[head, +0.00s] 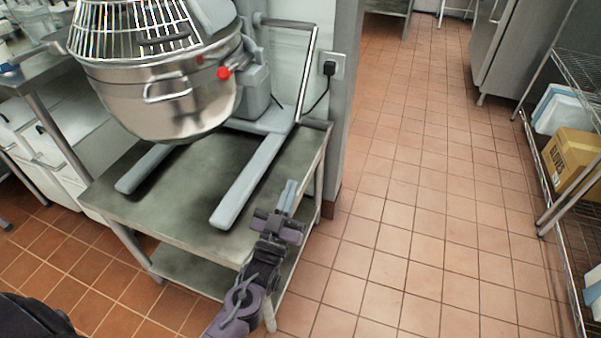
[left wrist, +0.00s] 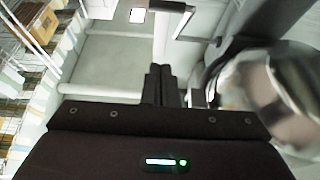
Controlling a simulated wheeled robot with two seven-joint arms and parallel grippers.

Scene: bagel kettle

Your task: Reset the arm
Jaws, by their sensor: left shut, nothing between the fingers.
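My left gripper (head: 287,198) is over the right front edge of the metal stand in the head view, beside the grey leg of the mixer. Its fingers are closed together and empty. In the left wrist view the same gripper (left wrist: 160,72) shows its two dark fingers touching. The arm behind it comes up from the bottom of the head view. My right gripper is not in view.
A large mixer with a steel bowl (head: 170,100) and wire guard stands on the metal table (head: 190,215). A wire shelf on the right holds a cardboard box (head: 572,160). The tiled floor (head: 420,210) between is clear.

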